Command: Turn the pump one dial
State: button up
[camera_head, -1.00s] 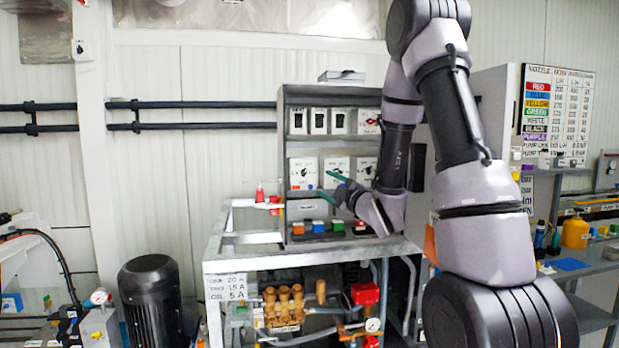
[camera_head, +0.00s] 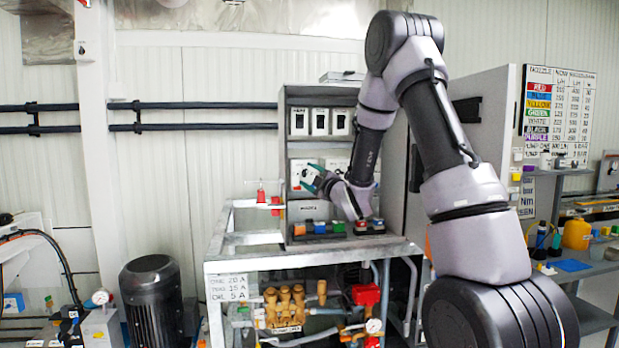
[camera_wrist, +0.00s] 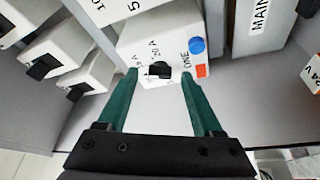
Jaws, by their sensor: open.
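The pump one dial (camera_wrist: 158,70) is a black knob on a white box (camera_wrist: 176,40) in the wrist view.
Other white switch boxes (camera_head: 319,121) stand on the shelf above. The grey cabinet wall (camera_head: 284,150) is close to the left of the fingers. A red item (camera_head: 262,195) stands left of the cabinet.

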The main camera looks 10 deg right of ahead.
grip_shut()
jog(key=m+t, duration=0.1)
jog(key=m, duration=0.1)
jog(key=m+t+h, duration=0.1)
jog(key=m, duration=0.2)
jog(key=shift+a+f, duration=0.1)
jog(key=shift+f, duration=0.1)
jog(key=m+h, duration=0.1)
jog(key=m, duration=0.2)
jog(key=m+t+h, duration=0.1)
jog(key=m+h, duration=0.1)
jog(key=m, duration=0.2)
jog(key=shift+a+f+m+t, duration=0.1)
jog(key=shift+a+m+t, duration=0.05)
jog(key=shift+m+t, duration=0.15)
jog(key=shift+h, duration=0.3)
grip_release()
